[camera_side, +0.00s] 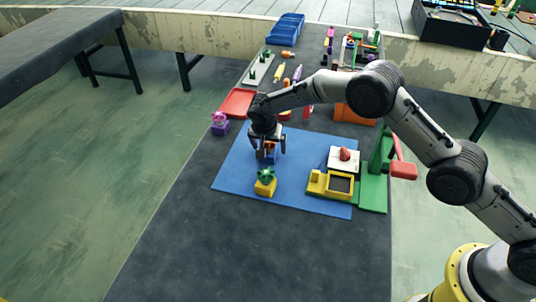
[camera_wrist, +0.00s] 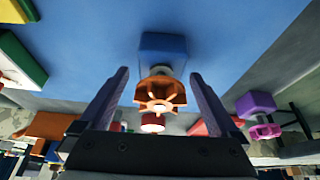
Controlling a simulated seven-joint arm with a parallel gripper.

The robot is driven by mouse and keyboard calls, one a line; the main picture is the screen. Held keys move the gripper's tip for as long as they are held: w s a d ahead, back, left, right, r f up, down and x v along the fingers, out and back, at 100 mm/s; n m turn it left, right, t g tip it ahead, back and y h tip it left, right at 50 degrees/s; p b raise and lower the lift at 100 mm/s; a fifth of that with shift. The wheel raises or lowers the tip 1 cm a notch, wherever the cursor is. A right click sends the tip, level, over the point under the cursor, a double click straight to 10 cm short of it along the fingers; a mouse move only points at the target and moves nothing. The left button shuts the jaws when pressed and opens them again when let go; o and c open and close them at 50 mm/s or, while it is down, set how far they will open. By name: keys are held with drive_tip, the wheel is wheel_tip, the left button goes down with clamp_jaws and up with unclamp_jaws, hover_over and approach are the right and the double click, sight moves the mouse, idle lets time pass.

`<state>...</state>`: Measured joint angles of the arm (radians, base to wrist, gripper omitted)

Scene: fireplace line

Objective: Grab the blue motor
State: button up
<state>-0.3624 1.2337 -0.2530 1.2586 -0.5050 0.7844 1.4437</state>
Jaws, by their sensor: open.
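The blue motor (camera_wrist: 163,45) has a blue block body, a grey neck and an orange spoked wheel (camera_wrist: 158,98). It stands on the blue mat (camera_side: 236,172). In the side view the motor (camera_side: 270,157) is partly hidden by my gripper (camera_side: 267,148), which is directly over it and points down. In the wrist view the two fingers of my gripper (camera_wrist: 159,74) are spread, one on each side of the motor, with a gap to it on both sides. The gripper holds nothing.
A yellow motor with a green wheel (camera_side: 265,182) stands just in front. A purple one with a pink wheel (camera_side: 220,125) is at the left, beside a red tray (camera_side: 238,102). Yellow, white and green fixtures (camera_side: 345,175) stand at right. The front table (camera_side: 250,250) is clear.

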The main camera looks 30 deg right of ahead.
clamp_jaws()
drive_tip(key=shift+r, duration=0.1)
idle(0.4)
drive_tip(key=shift+r, duration=0.1)
